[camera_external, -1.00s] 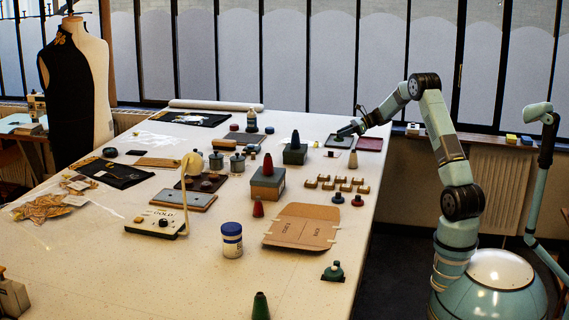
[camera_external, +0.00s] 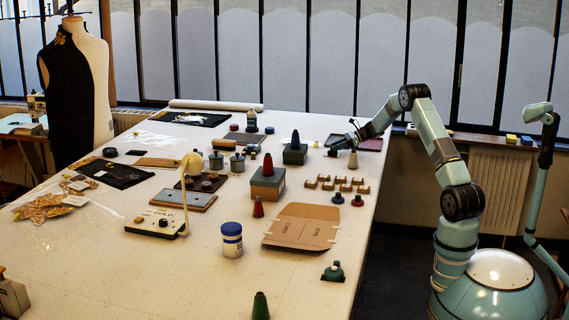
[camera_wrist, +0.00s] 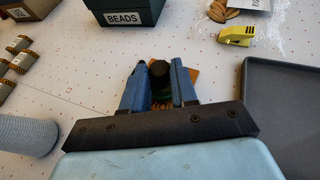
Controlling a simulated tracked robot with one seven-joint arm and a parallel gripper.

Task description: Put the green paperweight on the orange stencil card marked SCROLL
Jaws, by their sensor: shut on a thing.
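In the wrist view my gripper (camera_wrist: 159,86) is shut on the green paperweight (camera_wrist: 161,95), which has a black knob on top. Orange card (camera_wrist: 191,74) shows beneath and beside the paperweight, between and behind the fingers. Dark lettering on it is mostly hidden, so I cannot read it. I cannot tell whether the paperweight touches the card. In the external view my gripper (camera_external: 348,141) is low over the far right part of the table, and the paperweight and card are too small to make out there.
A dark green box labelled BEADS (camera_wrist: 125,10) stands beyond the gripper. A dark grey tray (camera_wrist: 285,120) lies close on the right, and a grey ribbed cylinder (camera_wrist: 27,135) stands on the left. A yellow clip (camera_wrist: 238,35) lies beyond. White tabletop (camera_external: 190,275) is clear at the front.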

